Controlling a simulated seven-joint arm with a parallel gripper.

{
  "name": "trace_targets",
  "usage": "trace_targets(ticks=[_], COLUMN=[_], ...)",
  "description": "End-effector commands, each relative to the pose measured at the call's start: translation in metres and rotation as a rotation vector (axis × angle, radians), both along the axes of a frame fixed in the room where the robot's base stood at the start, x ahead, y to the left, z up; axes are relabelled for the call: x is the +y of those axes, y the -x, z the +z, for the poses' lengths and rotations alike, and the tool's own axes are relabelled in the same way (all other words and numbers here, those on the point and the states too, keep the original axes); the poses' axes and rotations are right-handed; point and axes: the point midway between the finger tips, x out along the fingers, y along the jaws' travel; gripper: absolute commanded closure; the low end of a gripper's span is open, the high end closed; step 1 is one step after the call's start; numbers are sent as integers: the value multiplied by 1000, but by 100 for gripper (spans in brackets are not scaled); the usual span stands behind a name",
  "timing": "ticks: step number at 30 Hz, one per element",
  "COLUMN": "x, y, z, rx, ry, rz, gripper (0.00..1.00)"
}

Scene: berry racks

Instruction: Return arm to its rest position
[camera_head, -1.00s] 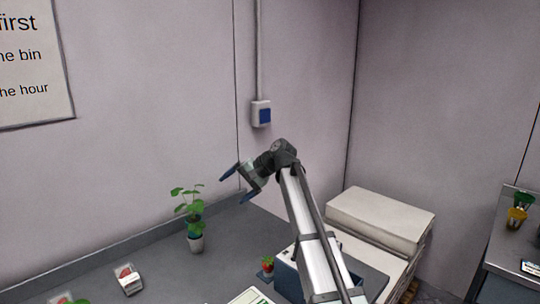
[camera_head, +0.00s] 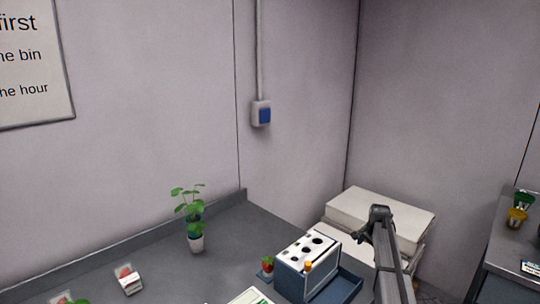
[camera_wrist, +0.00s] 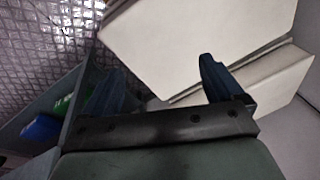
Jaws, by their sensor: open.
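My gripper (camera_wrist: 160,88) shows in the wrist view with its two blue fingers spread apart and nothing between them. It is open and faces a stack of white slabs and a quilted metallic floor surface. In the head view my arm stands at the lower right, in front of the white stack (camera_head: 385,215). The fingers cannot be made out in the head view.
A blue rack (camera_head: 292,283) with a white holed top stands at the counter's right end, with an orange item on it and a red berry (camera_head: 267,264) beside it.

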Motion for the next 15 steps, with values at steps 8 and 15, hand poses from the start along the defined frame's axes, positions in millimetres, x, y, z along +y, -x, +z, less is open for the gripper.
trace_targets(ticks=[8,15], x=[-146,-218], y=[58,140], z=[-81,-167], rx=[97,211], ry=[173,297], rz=[-211,-287], gripper=[6,6])
